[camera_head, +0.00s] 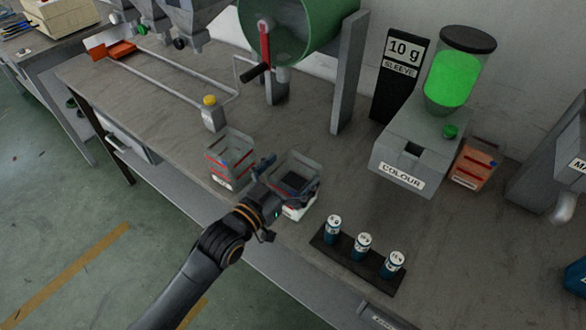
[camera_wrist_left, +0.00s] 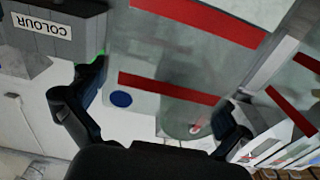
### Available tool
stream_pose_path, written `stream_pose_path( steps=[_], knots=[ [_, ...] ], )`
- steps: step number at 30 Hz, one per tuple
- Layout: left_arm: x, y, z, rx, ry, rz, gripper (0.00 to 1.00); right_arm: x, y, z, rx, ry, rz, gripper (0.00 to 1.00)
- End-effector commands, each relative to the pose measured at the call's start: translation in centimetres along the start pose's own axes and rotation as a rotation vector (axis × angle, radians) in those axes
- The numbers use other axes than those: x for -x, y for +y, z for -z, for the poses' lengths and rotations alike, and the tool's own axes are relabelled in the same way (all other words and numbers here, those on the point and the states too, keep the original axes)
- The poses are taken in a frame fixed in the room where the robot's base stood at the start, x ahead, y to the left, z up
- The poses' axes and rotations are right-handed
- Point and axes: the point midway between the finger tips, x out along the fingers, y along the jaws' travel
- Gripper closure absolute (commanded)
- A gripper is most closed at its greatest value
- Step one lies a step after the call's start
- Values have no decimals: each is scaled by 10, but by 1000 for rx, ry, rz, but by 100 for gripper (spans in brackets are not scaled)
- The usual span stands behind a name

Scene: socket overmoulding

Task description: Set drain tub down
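A clear grey tub with red bands (camera_head: 302,163) is at my left gripper (camera_head: 285,188), near the front edge of the workbench. The gripper hides part of it. In the left wrist view, the same clear tub (camera_wrist_left: 165,55) with red bands and a blue dot fills the space between the two fingers of my left gripper (camera_wrist_left: 165,95). The fingers are wide apart, one at each side of it. I cannot tell whether they press on its walls or whether its base touches the bench. My right gripper is not in view.
A second red-banded tub (camera_head: 228,172) stands close on the left of the gripper. A dark rack (camera_head: 350,262) with several small cylinders is to the right. The COLOUR machine (camera_head: 405,150) and an orange-filled tub (camera_head: 472,166) stand behind. Bare workbench (camera_head: 330,185) lies between.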

Motion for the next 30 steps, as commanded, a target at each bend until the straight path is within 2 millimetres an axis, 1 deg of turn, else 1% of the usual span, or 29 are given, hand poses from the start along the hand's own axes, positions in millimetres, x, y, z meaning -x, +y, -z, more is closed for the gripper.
stream_pose_path(
  steps=[5, 7, 8, 11, 21, 25, 30],
  knots=[
    [0, 0, 1, 0, 0, 0, 0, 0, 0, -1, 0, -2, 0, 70],
    [0, 0, 5, 0, 0, 0, 0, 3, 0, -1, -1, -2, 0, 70],
    [3, 0, 2, 0, -2, 0, 0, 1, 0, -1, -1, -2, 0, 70],
    [17, 0, 0, 1, -3, 0, 0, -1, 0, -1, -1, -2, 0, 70],
    [89, 0, 0, 0, -4, 0, 0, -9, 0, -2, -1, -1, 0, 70],
    [108, 0, 1, 1, -3, 1, 0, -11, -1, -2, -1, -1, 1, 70],
    [119, 0, 2, 0, -1, 0, 0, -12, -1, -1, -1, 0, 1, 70]
  ],
)
